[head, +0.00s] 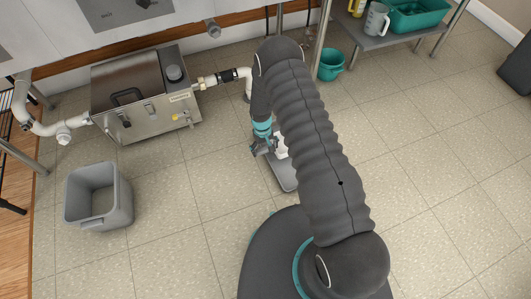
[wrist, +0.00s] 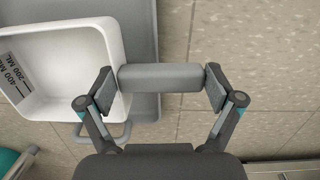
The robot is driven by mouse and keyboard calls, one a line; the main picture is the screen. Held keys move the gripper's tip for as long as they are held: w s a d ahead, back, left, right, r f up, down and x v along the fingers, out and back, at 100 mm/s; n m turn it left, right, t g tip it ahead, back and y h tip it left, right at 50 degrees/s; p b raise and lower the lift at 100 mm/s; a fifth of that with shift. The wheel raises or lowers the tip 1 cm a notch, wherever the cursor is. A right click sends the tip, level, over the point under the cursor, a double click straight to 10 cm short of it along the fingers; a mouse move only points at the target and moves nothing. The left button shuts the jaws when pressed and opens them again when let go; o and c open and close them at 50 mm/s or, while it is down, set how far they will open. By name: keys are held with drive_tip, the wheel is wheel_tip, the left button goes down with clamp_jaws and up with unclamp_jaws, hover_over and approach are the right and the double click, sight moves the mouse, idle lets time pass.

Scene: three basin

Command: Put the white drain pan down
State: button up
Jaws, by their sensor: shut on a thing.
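The white drain pan (wrist: 105,50) shows in the wrist view at the upper left, with dark ML marks on its inner wall. My gripper (wrist: 160,88) is shut on a grey bar-shaped grip beside the pan's right wall, which appears to be the pan's handle. In the head view a small part of the white pan (head: 281,148) shows beside my gripper (head: 264,147); my arm hides the rest. A flat grey tray (head: 286,178) lies on the floor below the pan. I cannot tell whether the pan touches it.
A steel box (head: 145,95) with pipes stands at the back left. A grey bin (head: 99,195) stands on the floor at left. A teal bucket (head: 331,64) and a low shelf (head: 375,38) with containers are at the back. Tiled floor is clear at right.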

drive_tip(key=shift+f, duration=1.8)
drive_tip(key=o, duration=1.2)
drive_tip(key=r, duration=0.8)
drive_tip(key=w+r, duration=0.1)
drive_tip(key=r, duration=0.3)
drive_tip(key=shift+w+a+r, duration=0.1)
drive_tip(key=shift+a+r, duration=0.1)
drive_tip(key=shift+a, duration=0.15)
